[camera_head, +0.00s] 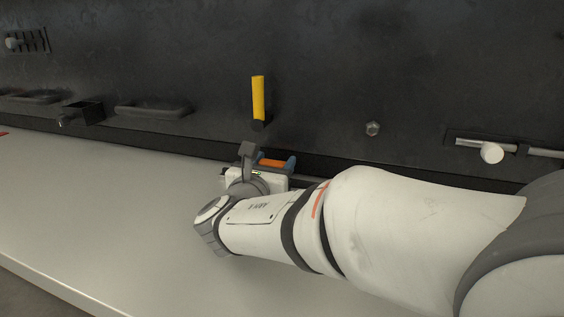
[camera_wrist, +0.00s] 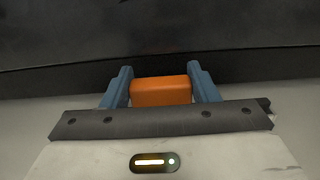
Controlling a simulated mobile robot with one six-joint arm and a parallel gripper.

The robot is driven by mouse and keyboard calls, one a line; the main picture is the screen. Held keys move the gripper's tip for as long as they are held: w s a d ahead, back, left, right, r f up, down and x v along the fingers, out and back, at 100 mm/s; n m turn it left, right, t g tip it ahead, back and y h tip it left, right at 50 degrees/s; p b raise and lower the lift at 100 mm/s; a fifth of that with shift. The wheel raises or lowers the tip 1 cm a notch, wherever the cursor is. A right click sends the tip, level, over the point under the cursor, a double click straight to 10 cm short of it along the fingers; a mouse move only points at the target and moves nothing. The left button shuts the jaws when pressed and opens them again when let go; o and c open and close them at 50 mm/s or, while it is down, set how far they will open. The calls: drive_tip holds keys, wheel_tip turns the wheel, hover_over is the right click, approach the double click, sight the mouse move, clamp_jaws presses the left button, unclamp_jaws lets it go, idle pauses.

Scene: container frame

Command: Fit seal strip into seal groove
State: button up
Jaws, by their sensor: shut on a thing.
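My gripper (camera_head: 274,164) is low in front of the dark wall, just above the pale ledge. Its two blue fingers are shut on an orange block-like piece, probably the seal strip (camera_head: 272,162). In the wrist view, the orange seal strip (camera_wrist: 161,91) lies crosswise between the blue fingers of my gripper (camera_wrist: 160,78), with its long side facing the camera. Its far side and underside are hidden. A dark band runs along the foot of the wall behind it. I cannot make out the seal groove for sure, nor whether the strip touches the wall.
A yellow handle (camera_head: 258,97) stands out from the wall (camera_head: 320,60) just above my gripper. A hex bolt (camera_head: 373,128) and a rod latch (camera_head: 492,152) are to the right. A small dark box (camera_head: 83,112) is at the left. The pale ledge (camera_head: 110,210) is clear on the left.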

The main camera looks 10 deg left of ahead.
drive_tip(key=shift+f+b, duration=0.5)
drive_tip(key=shift+f, duration=0.2)
drive_tip(key=o, duration=1.1)
drive_tip(key=s, duration=0.7)
drive_tip(key=shift+s+a+b, duration=0.3)
drive_tip(key=shift+a, duration=0.05)
drive_tip(key=shift+s, duration=0.1)
drive_tip(key=shift+d, duration=0.1)
